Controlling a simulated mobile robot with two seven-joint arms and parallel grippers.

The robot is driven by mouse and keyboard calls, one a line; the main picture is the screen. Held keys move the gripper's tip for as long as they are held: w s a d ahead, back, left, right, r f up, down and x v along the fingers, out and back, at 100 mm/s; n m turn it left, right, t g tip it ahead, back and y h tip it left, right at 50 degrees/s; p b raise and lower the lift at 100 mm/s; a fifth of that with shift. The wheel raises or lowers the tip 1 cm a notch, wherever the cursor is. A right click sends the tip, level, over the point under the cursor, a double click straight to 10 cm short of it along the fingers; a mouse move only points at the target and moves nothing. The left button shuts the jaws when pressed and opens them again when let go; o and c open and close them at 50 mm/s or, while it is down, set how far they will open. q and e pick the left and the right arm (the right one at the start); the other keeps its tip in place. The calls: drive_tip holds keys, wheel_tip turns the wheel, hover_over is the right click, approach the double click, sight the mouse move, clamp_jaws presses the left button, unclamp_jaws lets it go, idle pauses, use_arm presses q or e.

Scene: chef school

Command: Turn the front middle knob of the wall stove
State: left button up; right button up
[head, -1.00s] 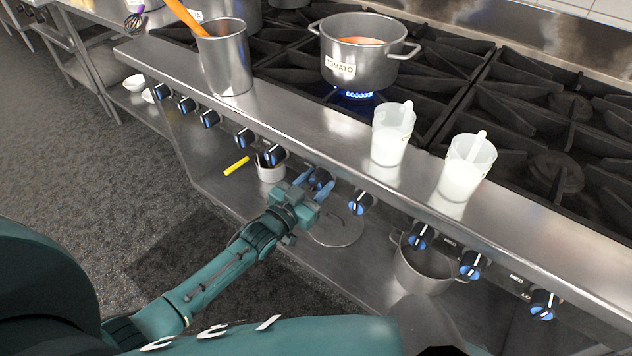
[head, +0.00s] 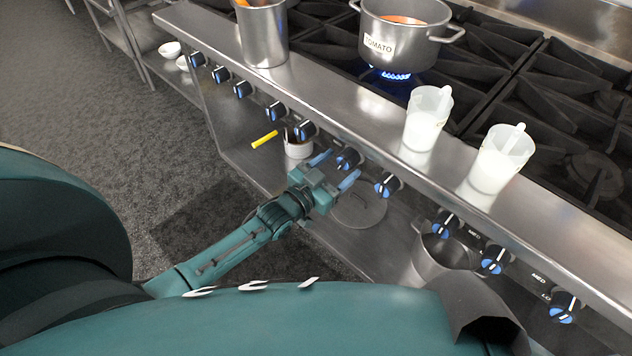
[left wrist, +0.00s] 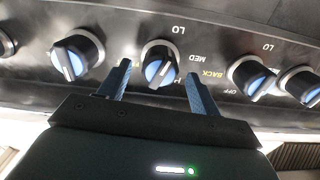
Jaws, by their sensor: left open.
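The wall stove has a steel front edge (head: 330,110) with a row of black and blue knobs under it. My left gripper (head: 336,168) is open at the front panel, its two blue fingers apart on either side of one knob (head: 348,158) near the middle of the row. In the left wrist view this knob (left wrist: 160,66) stands between the open fingers (left wrist: 160,80), with a gap on each side. Its white pointer is nearly upright in that view. Upside-down labels LO, MED and BACK are beside it. My right gripper is not in view.
Neighbouring knobs (head: 388,186) and (head: 306,131) sit close on both sides. A tomato pot (head: 410,45) stands over a lit blue flame. Two white cups (head: 428,125) and (head: 498,165) and a steel pot (head: 264,40) stand on the ledge. A shelf with pots is below.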

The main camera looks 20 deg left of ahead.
use_arm(q)
drive_tip(key=v, duration=1)
drive_tip(key=shift+s, duration=0.4)
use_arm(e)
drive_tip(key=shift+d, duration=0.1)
use_arm(q)
drive_tip(key=shift+a, duration=0.15)
drive_tip(key=s+d+n+g+y+p, duration=0.2)
drive_tip(key=s+d+g+p, duration=0.3)
drive_tip(key=s, duration=0.8)
drive_tip(key=shift+d+f+g+y, duration=0.15)
drive_tip(key=shift+d+g+y, duration=0.25)
drive_tip(key=shift+d+g, duration=0.3)
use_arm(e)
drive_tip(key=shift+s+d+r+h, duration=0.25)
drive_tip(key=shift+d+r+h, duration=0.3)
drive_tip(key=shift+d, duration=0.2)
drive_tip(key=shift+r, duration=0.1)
